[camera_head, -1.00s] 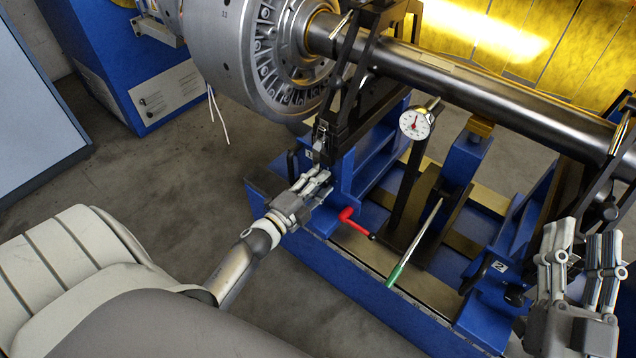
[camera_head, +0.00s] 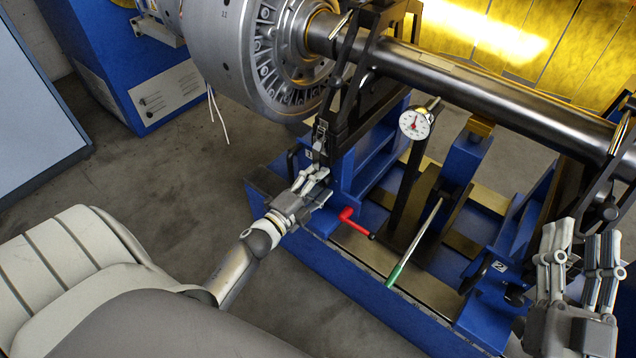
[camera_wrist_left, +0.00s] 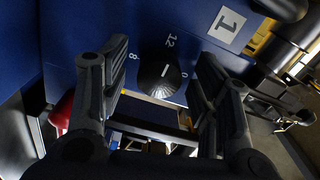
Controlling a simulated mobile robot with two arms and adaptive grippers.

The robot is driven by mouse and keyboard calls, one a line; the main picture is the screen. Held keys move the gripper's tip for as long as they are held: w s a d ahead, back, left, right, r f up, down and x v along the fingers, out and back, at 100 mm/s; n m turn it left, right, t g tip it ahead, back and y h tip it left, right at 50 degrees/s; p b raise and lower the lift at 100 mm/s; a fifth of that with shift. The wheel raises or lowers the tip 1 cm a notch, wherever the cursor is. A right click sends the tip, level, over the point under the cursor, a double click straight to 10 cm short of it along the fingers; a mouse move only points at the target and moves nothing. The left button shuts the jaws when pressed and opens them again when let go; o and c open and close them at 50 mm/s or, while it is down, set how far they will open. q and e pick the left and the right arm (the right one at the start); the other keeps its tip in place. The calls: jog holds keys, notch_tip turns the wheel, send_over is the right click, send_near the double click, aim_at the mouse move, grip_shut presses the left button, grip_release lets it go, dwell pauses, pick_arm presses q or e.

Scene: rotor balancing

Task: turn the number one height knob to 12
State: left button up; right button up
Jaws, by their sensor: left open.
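The number one height knob (camera_wrist_left: 160,78) is a dark round knob with a white pointer line, on a blue face with marks 8, 12 and 0 around it. Its pointer is aimed between 12 and 0. A white label with a 1 (camera_wrist_left: 226,25) is above right of it. My left gripper (camera_wrist_left: 160,88) is open, its fingers on either side of the knob with gaps. In the head view my left gripper (camera_head: 316,182) is at the near blue pedestal and hides the knob. My right gripper (camera_head: 580,262) is empty, fingers apart, at the right edge.
A red-handled lever (camera_head: 347,214) and a green-handled rod (camera_head: 396,272) are right of my left gripper. A dial gauge (camera_head: 416,123) stands behind. The large rotor (camera_head: 470,85) rests above on the supports. Grey floor (camera_head: 140,205) lies free at left.

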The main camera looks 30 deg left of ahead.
pick_arm(q)
jog(key=s, duration=1.2)
jog(key=shift+a, duration=0.45)
